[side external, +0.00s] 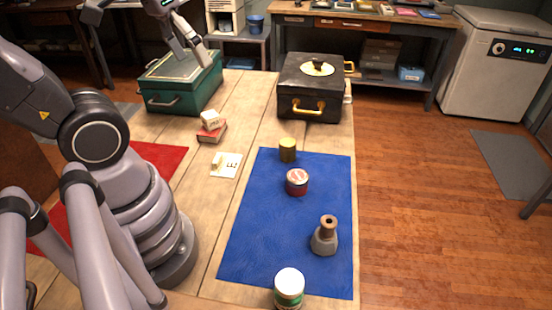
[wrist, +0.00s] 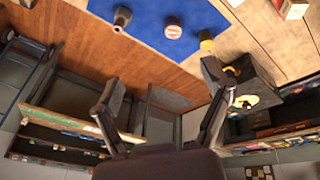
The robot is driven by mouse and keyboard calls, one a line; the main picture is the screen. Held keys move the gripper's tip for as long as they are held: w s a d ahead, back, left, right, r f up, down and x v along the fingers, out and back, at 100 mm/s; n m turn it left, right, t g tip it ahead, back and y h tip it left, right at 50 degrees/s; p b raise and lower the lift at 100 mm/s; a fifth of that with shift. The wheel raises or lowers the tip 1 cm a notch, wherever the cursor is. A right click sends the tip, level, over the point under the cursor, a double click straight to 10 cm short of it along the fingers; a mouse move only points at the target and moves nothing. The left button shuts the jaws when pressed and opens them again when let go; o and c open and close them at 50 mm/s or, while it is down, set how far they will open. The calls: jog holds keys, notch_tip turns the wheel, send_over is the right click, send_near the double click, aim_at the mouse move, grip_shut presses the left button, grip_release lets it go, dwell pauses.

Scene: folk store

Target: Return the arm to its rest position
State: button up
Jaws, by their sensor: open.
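My gripper (side external: 195,54) is high at the back left in the side external view, in front of or above the green box (side external: 172,102); the height gap cannot be told. In the wrist view my gripper (wrist: 163,88) has its two fingers wide apart with nothing between them. The arm reaches up from its base at the left, and its upper part runs out of the top of the side external view.
A black box (side external: 298,106) stands right of the green one. The blue mat (side external: 258,225) holds a yellow can (side external: 288,150), a red can (side external: 297,182), a grey flask-like object (side external: 325,237) and a white-topped can (side external: 289,287). Small boxes (side external: 211,127) lie mid-table.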

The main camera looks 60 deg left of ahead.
jog(key=shift+s+a+r+m+t+y, duration=0.35)
jog(key=shift+s+r+t, duration=0.05)
jog(key=shift+r+t, duration=0.15)
jog(key=shift+s+a+r+m+t+y, duration=0.35)
jog(key=shift+r+t, duration=0.1)
jog(key=shift+r, duration=0.1)
dwell(0.6)
